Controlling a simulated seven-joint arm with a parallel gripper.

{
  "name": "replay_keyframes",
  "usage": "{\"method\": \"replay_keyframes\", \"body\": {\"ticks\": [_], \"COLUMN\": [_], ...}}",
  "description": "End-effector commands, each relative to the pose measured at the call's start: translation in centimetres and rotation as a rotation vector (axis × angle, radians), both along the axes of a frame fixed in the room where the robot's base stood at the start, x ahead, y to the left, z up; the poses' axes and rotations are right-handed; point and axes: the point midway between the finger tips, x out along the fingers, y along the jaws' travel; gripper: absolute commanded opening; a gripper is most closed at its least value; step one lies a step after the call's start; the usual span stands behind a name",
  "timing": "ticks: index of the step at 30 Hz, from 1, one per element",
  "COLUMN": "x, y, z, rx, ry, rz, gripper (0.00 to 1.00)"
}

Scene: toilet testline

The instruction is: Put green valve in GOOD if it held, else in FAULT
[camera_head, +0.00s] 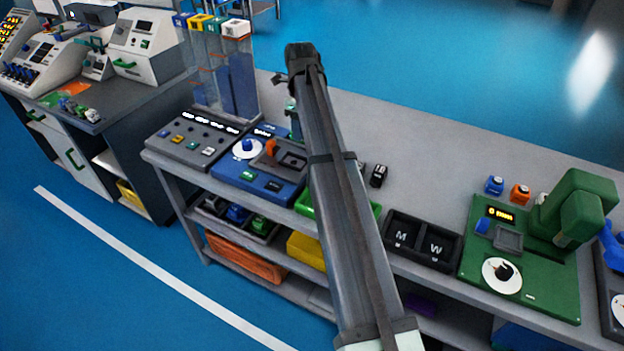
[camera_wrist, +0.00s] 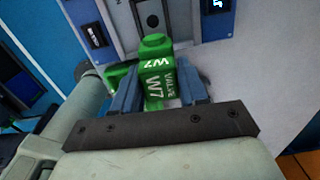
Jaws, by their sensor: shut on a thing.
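In the wrist view the green valve (camera_wrist: 157,70), marked "W7" and "VALVE", sits between the two blue fingers of my gripper (camera_wrist: 155,88). The fingers are shut on it from both sides. In the head view my arm crosses the bench, and the held valve and fingers are not clearly visible. I cannot read a GOOD or FAULT label in either view.
A blue station (camera_head: 228,166) with a white dial stands left of my arm. Dark trays marked "M" and "W" (camera_head: 422,240) and a green station (camera_head: 535,280) are to the right. Clear columns (camera_head: 222,85) rise behind left. The bench's right rear is mostly bare.

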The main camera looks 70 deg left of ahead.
Motion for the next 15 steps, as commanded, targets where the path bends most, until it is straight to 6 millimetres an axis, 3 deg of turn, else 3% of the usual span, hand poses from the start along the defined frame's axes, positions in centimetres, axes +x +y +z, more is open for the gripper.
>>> {"method": "replay_keyframes", "body": {"ticks": [1,6,15], "x": [0.5,1.4,1.3], "y": [-1.9,-6.9,-13.4], "z": [-0.3,-1.1,-2.2], "rx": [0.0,0.002,0.002], "ry": [0.0,0.001,0.001], "rz": [-0.008,-0.026,-0.015], "gripper": [0.02,0.02,0.02]}}
